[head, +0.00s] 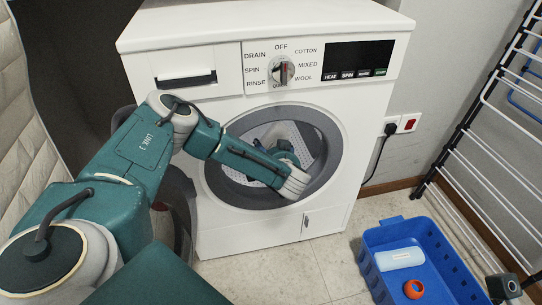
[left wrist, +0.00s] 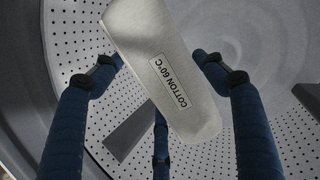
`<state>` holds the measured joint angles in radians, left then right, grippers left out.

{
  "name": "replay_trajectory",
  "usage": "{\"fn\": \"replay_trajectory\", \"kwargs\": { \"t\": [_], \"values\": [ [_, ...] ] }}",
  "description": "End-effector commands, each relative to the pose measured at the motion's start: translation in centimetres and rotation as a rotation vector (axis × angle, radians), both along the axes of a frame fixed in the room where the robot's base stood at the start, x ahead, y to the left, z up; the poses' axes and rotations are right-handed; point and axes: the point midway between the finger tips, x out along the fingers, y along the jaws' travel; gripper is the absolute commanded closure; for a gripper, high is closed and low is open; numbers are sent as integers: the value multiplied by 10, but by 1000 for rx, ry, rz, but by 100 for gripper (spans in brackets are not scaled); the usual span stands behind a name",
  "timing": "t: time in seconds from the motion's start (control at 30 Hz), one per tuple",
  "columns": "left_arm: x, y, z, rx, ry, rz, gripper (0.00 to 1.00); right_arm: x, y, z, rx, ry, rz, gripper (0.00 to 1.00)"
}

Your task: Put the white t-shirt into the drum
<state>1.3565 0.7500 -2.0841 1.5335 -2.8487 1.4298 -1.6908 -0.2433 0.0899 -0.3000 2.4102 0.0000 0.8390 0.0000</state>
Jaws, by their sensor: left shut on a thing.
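The white washing machine (head: 225,120) stands ahead with its round opening uncovered, and the perforated metal drum (head: 240,160) shows inside. In the left wrist view my left gripper (left wrist: 162,62) is shut on the white t-shirt (left wrist: 150,35), a pale folded piece with a "COTTON 60°C" label, held between dark blue fingers. The drum's perforated wall (left wrist: 75,40) surrounds them. I cannot tell whether the t-shirt touches the drum.
The open door (head: 178,205) hangs left of the opening, partly behind my arm. A drying rack (head: 480,100) stands at the right. Tiled floor before the machine is free.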

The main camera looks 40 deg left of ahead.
Motion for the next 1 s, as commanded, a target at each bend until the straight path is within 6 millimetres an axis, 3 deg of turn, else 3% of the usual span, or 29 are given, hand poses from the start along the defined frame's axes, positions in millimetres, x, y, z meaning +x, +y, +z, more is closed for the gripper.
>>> {"fn": "replay_trajectory", "kwargs": {
  "t": [0.23,0.27,0.37,1.0],
  "values": [
    [1,1,1,0,-2,0,59,0,0,0,0,-1,0,60],
    [1,1,1,0,-2,0,25,0,0,0,0,-1,0,60],
    [1,1,1,0,-2,0,7,0,0,0,0,-1,0,60],
    [-2,-3,2,0,2,-2,7,0,0,1,0,10,0,60]
  ]
}}
